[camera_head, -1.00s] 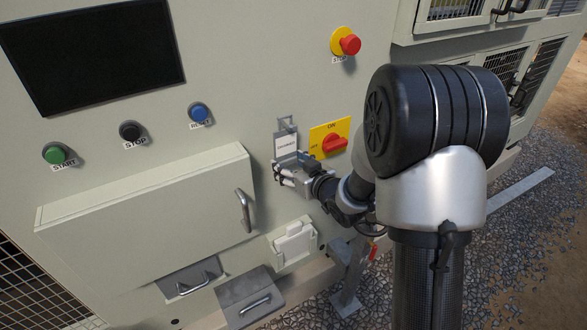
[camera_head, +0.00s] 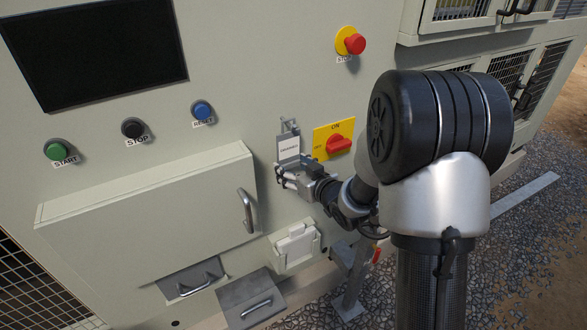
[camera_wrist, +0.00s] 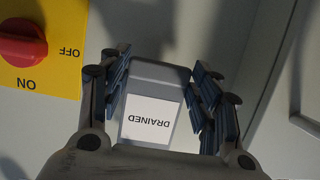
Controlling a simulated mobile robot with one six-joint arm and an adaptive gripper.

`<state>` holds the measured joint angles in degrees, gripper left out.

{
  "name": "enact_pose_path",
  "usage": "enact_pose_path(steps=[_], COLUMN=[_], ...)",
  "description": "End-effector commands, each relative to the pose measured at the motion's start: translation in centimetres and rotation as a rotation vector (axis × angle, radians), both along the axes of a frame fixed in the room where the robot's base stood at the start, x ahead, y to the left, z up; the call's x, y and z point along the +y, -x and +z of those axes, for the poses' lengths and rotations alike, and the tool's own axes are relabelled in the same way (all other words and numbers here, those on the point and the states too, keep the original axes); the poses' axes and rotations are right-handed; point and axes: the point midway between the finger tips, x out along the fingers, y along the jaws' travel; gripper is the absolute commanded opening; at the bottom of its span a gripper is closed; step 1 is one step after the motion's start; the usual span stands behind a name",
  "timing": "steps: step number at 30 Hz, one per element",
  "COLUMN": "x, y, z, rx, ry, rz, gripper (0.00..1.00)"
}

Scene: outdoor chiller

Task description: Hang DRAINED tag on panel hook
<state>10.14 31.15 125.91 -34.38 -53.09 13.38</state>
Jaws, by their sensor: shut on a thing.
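The DRAINED tag (camera_head: 288,147) is a small grey plate with a white label, held upright close to the panel. In the wrist view the tag (camera_wrist: 152,110) sits between both finger pads, its lettering upside down. My gripper (camera_head: 285,172) is shut on the tag's lower part. The panel hook (camera_head: 289,126) is a small grey bracket on the panel, just above and behind the tag's top edge. I cannot tell whether the tag touches the hook. The hook is not visible in the wrist view.
A yellow plate with a red rotary switch (camera_head: 339,144) is just right of the tag; the switch also shows in the wrist view (camera_wrist: 22,45). A box with a handle (camera_head: 150,205) juts out at lower left. A white latch cover (camera_head: 296,245) is below my gripper.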

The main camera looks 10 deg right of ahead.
Motion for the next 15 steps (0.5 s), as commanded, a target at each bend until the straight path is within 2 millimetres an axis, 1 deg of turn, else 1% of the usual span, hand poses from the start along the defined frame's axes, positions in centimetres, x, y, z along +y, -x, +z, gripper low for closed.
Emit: enact_pose_path(steps=[1, 11, 15], x=[-0.01, 0.00, 0.00], y=[-0.01, 0.00, 0.00], z=[0.06, 0.05, 0.04], rx=[-0.001, 0.000, 0.000], ry=[0.000, 0.000, 0.000], rz=[0.000, 0.000, 0.000], gripper=[0.59, 0.81, 0.81])
